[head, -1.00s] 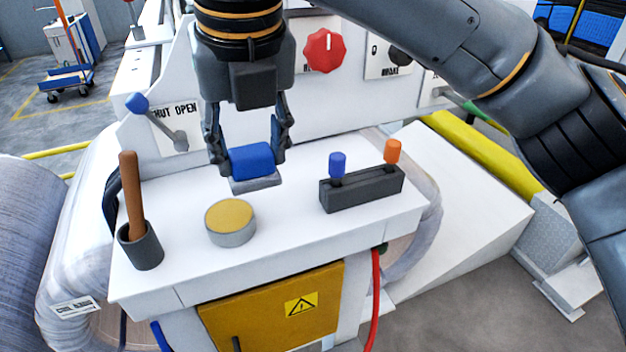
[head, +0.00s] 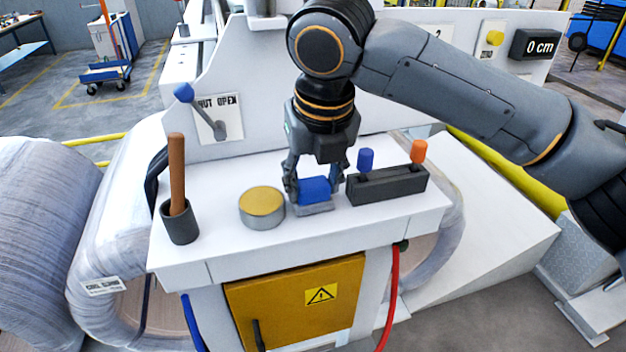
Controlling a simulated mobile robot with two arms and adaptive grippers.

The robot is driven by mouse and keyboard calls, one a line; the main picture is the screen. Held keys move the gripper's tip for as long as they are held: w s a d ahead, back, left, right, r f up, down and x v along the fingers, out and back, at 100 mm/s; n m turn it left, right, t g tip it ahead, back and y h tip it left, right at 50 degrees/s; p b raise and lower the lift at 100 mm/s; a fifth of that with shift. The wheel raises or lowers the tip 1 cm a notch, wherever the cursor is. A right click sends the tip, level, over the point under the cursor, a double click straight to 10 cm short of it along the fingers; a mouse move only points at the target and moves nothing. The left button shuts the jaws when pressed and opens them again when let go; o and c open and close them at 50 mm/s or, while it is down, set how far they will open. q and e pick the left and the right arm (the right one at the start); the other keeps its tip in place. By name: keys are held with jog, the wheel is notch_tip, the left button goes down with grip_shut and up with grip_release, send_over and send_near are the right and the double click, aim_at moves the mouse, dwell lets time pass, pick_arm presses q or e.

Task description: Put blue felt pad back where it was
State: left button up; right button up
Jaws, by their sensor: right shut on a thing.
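The blue felt pad (head: 315,190) is a small blue block with a grey plate at its base. In the head view it is low over or on the white tabletop (head: 240,248), between the round tin and the dark marker holder; I cannot tell if its base touches the top. My right gripper (head: 314,192) points down and is shut on the pad, a finger on each side. My left gripper is not in view.
A round tin with a yellow top (head: 262,206) stands just left of the pad. A dark holder (head: 388,186) with a blue and an orange marker stands close on its right. A cup (head: 180,223) with a brown-handled tool is at the left. The front strip is clear.

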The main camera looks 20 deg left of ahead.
aim_at(318, 180)
jog(key=shift+w+f, duration=0.25)
jog(key=o, duration=1.1)
jog(key=shift+w+d, duration=0.1)
jog(key=shift+w, duration=0.3)
jog(key=shift+c, duration=0.2)
jog(key=shift+w+d+f, duration=0.1)
jog(key=shift+w, duration=0.15)
jog(key=shift+s, duration=0.35)
jog(key=shift+s+r, duration=0.1)
jog(key=shift+r, duration=0.2)
jog(key=b+v, duration=0.2)
jog(key=v, duration=0.1)
jog(key=shift+r, duration=0.4)
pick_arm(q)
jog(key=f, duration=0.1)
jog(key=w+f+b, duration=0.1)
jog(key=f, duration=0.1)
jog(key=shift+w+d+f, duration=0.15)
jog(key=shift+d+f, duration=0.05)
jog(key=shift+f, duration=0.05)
pick_arm(e)
jog(key=v, duration=0.8)
